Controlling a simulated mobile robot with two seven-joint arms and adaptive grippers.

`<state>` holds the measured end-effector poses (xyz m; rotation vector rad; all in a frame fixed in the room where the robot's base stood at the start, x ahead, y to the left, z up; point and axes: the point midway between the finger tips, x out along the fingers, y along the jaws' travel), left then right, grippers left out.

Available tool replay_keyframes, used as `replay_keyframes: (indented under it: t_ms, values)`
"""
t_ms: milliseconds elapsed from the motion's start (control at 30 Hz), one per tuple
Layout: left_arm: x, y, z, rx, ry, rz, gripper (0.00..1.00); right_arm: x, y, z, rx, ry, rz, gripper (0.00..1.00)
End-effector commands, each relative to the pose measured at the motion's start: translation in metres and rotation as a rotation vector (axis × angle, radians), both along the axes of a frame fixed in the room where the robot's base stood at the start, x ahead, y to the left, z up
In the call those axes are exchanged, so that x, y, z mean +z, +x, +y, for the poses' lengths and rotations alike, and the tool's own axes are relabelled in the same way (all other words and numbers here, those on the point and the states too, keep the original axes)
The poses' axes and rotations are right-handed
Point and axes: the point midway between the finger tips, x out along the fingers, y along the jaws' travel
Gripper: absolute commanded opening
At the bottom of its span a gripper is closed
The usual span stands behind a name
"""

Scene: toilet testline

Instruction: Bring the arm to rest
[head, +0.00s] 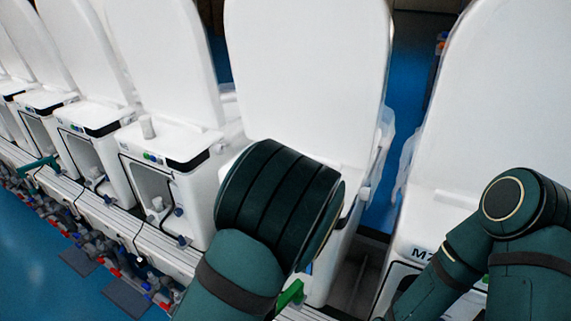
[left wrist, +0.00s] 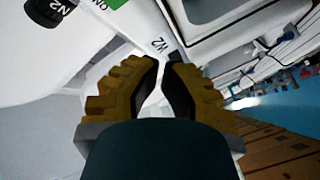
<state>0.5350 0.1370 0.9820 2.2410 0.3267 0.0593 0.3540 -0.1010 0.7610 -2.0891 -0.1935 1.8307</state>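My left arm (head: 275,205), dark green, rises from the bottom centre of the head view. Its bent joint stands in front of a white toilet unit, and its gripper does not show there. In the left wrist view my left gripper (left wrist: 161,62) has two yellow-brown fingers with dark pads. The tips are close together with a narrow gap, and I see nothing held between them. My right arm (head: 525,230) is folded at the right edge of the head view. Its gripper is out of view.
White toilet units with raised lids (head: 165,60) stand in a row along a grey rail (head: 150,250). A toilet marked W2 is close past the left fingertips. Coloured fittings (head: 85,240) line the rail's underside. Blue floor (head: 35,255) lies at lower left.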

Motion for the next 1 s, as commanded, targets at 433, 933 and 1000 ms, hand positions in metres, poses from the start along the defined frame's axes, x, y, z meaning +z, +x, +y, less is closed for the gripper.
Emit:
replay_keyframes:
  t_ms: [433, 933, 1000]
  values:
    - [-0.113, -0.033, 0.018, -0.070, 0.075, 0.495, 0.00, 0.000, -0.010, 0.002, 0.017, 0.005, 0.022, 0.00]
    - [-0.223, -0.169, -0.027, -0.797, 0.134, 1.198, 0.00, 0.000, -0.010, 0.002, 0.018, 0.005, 0.023, 0.00]
    - [-0.223, -0.179, -0.032, -0.882, 0.140, 1.215, 0.00, 0.000, -0.010, 0.002, 0.018, 0.005, 0.023, 0.00]
